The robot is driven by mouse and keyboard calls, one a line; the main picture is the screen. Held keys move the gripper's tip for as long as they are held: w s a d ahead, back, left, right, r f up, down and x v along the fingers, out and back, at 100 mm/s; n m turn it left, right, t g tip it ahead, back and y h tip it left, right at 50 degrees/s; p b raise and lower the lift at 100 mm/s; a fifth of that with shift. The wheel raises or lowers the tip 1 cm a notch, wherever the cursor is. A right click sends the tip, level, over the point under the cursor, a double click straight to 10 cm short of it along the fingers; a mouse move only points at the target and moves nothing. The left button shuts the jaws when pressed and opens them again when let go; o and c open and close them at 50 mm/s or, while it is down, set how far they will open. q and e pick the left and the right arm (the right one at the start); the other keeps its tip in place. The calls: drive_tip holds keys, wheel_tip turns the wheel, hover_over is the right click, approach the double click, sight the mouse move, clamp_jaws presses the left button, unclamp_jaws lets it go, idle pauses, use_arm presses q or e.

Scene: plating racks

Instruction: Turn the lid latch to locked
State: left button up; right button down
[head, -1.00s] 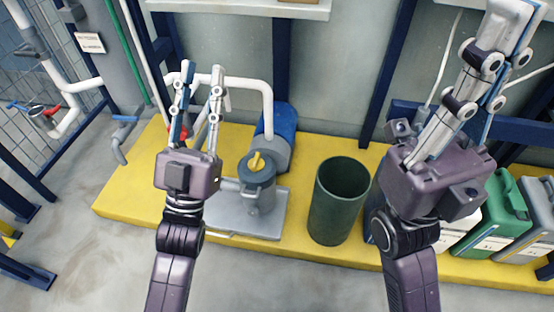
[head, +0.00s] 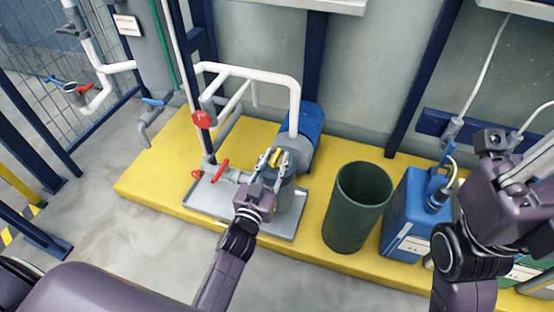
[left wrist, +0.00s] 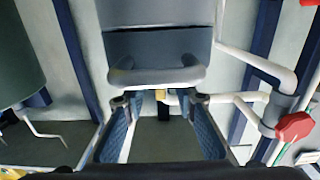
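Whether the fingers touch the latch cannot be told. My right gripper (head: 532,165) is at the right edge, its fingertips cut off.
A dark green open bin (head: 348,222) stands right of the housing, with a blue jerrycan (head: 408,222) beyond it. White pipes (head: 250,75) and red valve handles (head: 220,167) are to the left. A blue motor (head: 306,125) lies behind. The yellow platform (head: 150,178) has bare room at left.

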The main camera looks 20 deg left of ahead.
use_arm(q)
drive_tip(key=shift+w, duration=0.65)
clamp_jaws()
drive_tip(key=shift+r, duration=0.1)
